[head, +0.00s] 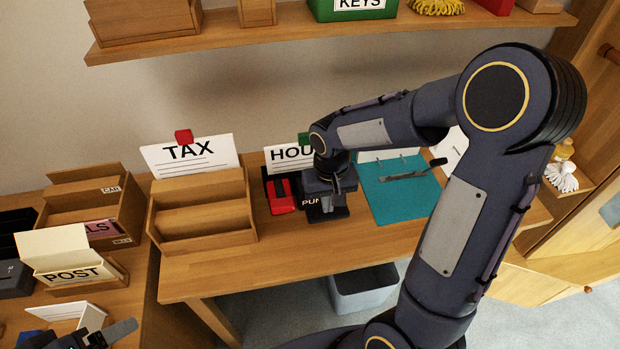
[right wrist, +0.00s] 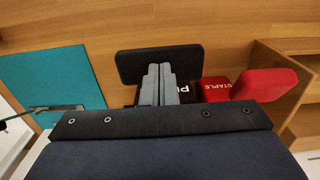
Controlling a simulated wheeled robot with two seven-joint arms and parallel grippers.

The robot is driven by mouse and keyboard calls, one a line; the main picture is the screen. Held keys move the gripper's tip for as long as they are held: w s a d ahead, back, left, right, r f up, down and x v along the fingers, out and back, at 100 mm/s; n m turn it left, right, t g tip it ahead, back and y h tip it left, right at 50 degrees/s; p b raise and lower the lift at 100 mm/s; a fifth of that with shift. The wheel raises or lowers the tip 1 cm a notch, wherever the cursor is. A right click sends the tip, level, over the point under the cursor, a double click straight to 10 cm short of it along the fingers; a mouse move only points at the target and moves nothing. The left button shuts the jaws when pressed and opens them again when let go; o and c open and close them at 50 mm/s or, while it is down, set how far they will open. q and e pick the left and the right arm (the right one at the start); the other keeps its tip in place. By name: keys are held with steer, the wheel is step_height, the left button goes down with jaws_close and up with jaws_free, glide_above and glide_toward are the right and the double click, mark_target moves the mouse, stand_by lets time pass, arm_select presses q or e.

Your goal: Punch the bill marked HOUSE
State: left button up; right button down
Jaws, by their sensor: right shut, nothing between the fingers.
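The bill marked HOUSE (head: 285,156) is a white sheet standing upright at the back of the desk in the head view. My right arm hides its right part. The black punch (head: 338,213), lettered PUN as far as it shows, stands in front of it. My right gripper (head: 326,208) is shut and empty, pointing down at the punch. In the right wrist view the shut grey fingers (right wrist: 165,84) overlap the punch's black plate (right wrist: 160,62); I cannot tell whether they touch. A dark part of my left gripper (head: 108,334) shows at the bottom left.
A red stapler (head: 281,196) sits just left of the punch. A wooden tray (head: 202,215) stands before the TAX bill (head: 190,155). A teal folder (head: 400,192) lies right of the punch. The desk's front strip (head: 270,268) is clear. A grey bin (head: 362,290) stands below.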

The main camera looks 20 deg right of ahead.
step_height(320, 180, up, 9)
steer(key=p, duration=0.7)
stand_by(0.4)
steer(key=s+a+r+t+y, duration=0.2)
steer(key=s+r, duration=0.2)
steer(key=s, duration=0.4)
steer(key=s+a+r+n+t+y, duration=0.1)
steer(key=s+a+r+t, duration=0.1)
steer(key=s+r, duration=0.3)
steer(key=s+t, duration=0.1)
steer(key=s, duration=0.2)
steer(key=shift+r+t+y, duration=0.3)
steer(key=shift+y, duration=0.1)
